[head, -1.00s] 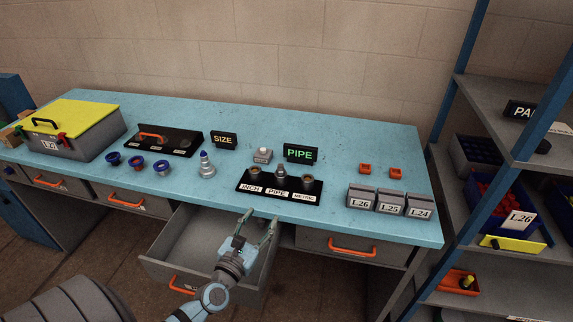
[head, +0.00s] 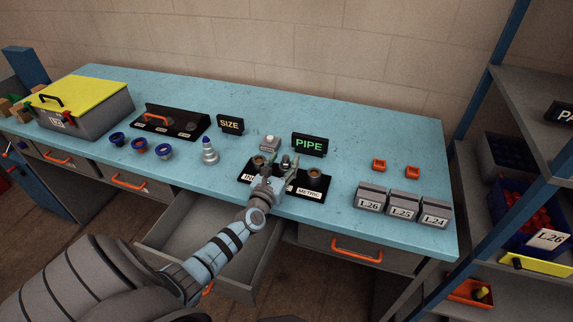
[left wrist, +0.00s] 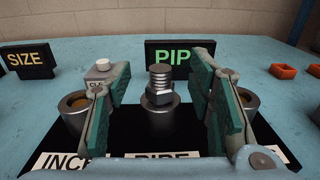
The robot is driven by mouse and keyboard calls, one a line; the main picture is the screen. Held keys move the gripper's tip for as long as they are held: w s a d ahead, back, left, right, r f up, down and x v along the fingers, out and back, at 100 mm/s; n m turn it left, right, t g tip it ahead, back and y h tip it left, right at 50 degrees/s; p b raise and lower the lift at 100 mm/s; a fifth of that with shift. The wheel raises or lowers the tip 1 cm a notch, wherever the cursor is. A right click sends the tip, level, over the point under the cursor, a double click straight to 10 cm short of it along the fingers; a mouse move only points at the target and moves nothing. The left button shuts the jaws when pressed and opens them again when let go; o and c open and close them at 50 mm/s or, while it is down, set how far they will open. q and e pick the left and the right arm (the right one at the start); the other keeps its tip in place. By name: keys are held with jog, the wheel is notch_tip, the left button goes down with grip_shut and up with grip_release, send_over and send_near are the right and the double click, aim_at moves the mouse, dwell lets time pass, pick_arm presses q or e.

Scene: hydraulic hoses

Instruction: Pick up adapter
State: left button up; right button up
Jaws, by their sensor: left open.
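A grey metal adapter (left wrist: 160,88) with a threaded top and a hex collar stands upright in the middle of a black stand (head: 312,196), behind the PIPE label (left wrist: 163,160). Its top also shows in the head view (head: 286,160). My left gripper (head: 276,176) is open above the stand's front. In the left wrist view its two green fingers (left wrist: 158,85) are on either side of the adapter, with gaps between. The adapter appears ahead of the fingers; contact is not visible. My right gripper is not in view.
Round brass-centred sockets (left wrist: 75,110) flank the adapter on the stand. A PIPE sign (head: 309,145) and a small grey button box (head: 270,143) stand behind. Grey labelled boxes (head: 404,206) are to the right. An open drawer (head: 190,240) is below the bench edge.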

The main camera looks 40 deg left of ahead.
pick_arm(q)
jog(key=shift+b+x, duration=0.45)
jog(key=shift+x, duration=0.7)
jog(key=shift+s, duration=0.1)
